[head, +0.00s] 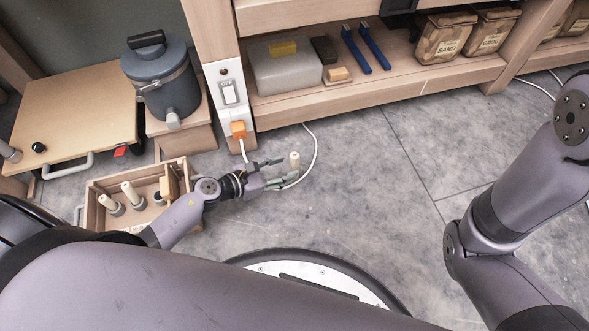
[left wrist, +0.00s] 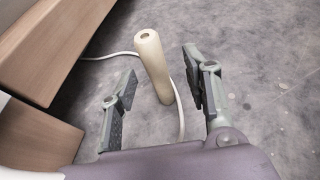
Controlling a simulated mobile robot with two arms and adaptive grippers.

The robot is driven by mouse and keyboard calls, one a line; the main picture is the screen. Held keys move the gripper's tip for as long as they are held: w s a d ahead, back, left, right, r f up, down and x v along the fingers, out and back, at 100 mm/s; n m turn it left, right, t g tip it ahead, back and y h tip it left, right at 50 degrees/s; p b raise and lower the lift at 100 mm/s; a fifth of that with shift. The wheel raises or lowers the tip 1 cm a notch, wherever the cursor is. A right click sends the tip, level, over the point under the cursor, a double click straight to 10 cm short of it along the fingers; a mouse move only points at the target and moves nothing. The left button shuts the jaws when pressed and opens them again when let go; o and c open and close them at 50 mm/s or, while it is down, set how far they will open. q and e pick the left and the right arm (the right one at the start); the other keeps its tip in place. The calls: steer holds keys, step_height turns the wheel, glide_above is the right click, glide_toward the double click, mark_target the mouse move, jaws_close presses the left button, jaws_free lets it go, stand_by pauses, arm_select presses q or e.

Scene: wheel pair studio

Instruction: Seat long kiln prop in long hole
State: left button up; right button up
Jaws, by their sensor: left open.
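A cream kiln prop (head: 294,160) stands roughly upright by my left gripper (head: 282,174) in the head view. In the left wrist view the prop (left wrist: 153,62) shows a small hole in its top end. It stands between the two spread fingers of the left gripper (left wrist: 159,66), with a visible gap on each side. The left gripper is open and holds nothing. A wooden crate (head: 145,172) at the left holds two cream props (head: 132,193) upright in grey collars. My left forearm hides part of the crate. My right gripper is out of view.
A white cable (head: 314,150) runs along the floor right behind the prop. A wooden shelf (head: 430,95) and post (head: 217,60) stand at the back. A grey-blue canister (head: 163,85) stands behind the crate. Grey floor (head: 385,190) is clear at right.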

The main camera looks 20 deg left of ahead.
mark_target(295, 163)
arm_select(q)
steer(key=b+x, duration=0.1)
steer(key=x, duration=0.1)
steer(key=b+x, duration=0.1)
steer(key=x, duration=0.2)
steer(key=shift+w+a+b, duration=0.2)
steer(key=shift+a+b, duration=0.1)
steer(key=shift+a, duration=0.05)
steer(key=shift+w+d, duration=0.2)
steer(key=shift+c, duration=0.2)
jaws_close()
